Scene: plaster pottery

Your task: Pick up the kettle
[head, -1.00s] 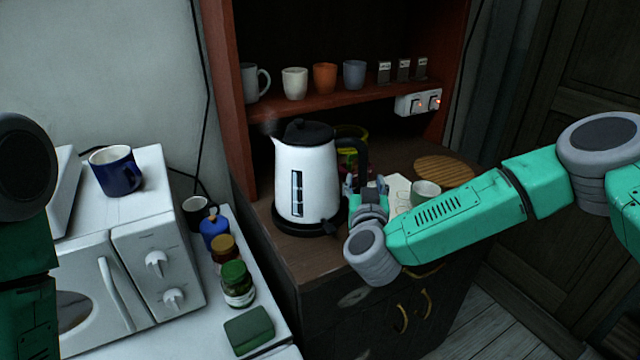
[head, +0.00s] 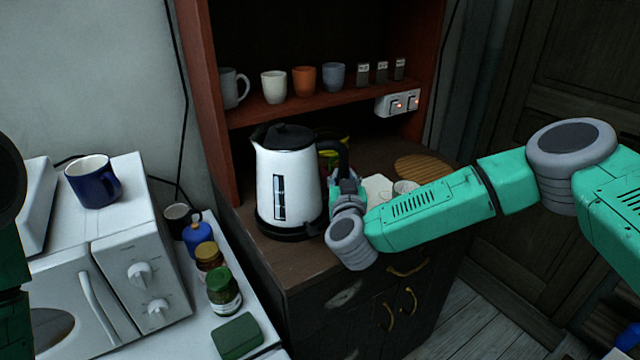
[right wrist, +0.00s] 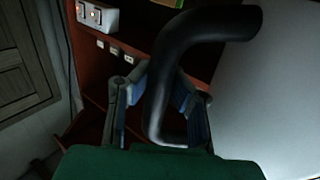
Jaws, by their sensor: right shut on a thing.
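The kettle (head: 288,180) is white with a black lid, black handle and a water-level window. It stands upright on its dark base on the wooden cabinet top in the head view. My right gripper (head: 342,172) is at the handle on the kettle's right side. In the right wrist view the black handle (right wrist: 160,95) passes between the fingers of my right gripper (right wrist: 158,108), which is shut on it. The kettle's pale body (right wrist: 270,95) fills the right of that view. My left gripper is out of the head view; only part of my left arm shows at the left edge.
A shelf (head: 300,108) with several mugs stands behind the kettle. A power socket (head: 397,103) is at its right end. The microwave (head: 120,255) and several jars are at the left.

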